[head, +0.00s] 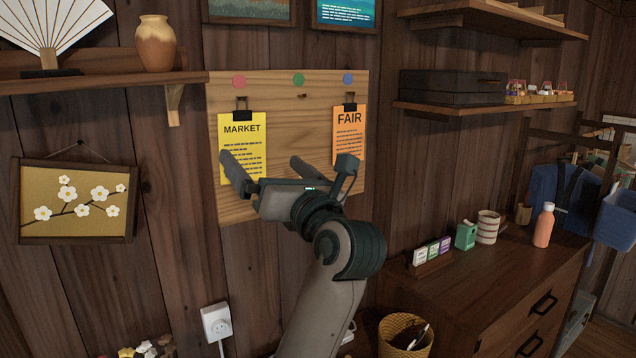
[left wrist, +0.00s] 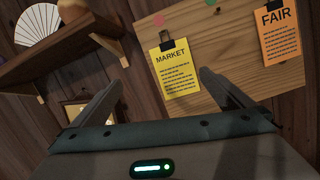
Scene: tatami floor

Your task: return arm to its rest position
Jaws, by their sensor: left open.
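My left gripper (head: 285,165) is open and empty, raised in front of a wooden board (head: 290,95) on the wall. In the left wrist view its two fingers (left wrist: 160,95) stand wide apart with nothing between them. A yellow MARKET sheet (head: 242,135) hangs from a black clip on the board's left part. An orange FAIR sheet (head: 349,130) hangs from a clip on the right part. The yellow sheet also shows in the left wrist view (left wrist: 175,75). My right gripper is not in view.
A wooden shelf (head: 100,82) with a fan and a vase (head: 156,43) juts out at left. A framed blossom picture (head: 76,202) hangs below. At right stand a dresser (head: 480,290) with small items and a basket (head: 404,335). Another shelf (head: 480,107) holds a dark case.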

